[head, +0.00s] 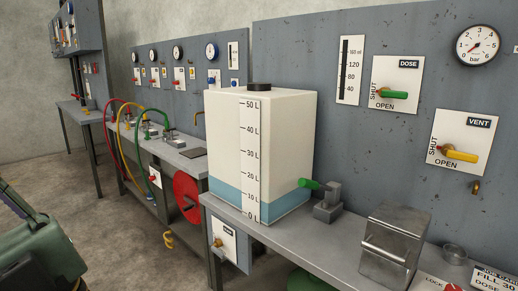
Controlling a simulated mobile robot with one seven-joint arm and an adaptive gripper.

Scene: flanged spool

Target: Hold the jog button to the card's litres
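A white tank (230,130) with a black cap stands on the grey bench and bears a litre scale (252,150) from 0 to 50 L. Blue liquid (232,202) fills its bottom, its top close to the 10 L mark. A card (492,279) at the lower right edge is cut off; it reads "FILL 30" with a "DOSE" line below. I cannot make out a jog button. My gripper is not in view.
On the wall panel are a DOSE valve (394,94), a yellow-handled VENT valve (458,153) and a bar gauge (478,45). A red reel (187,195) hangs left.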

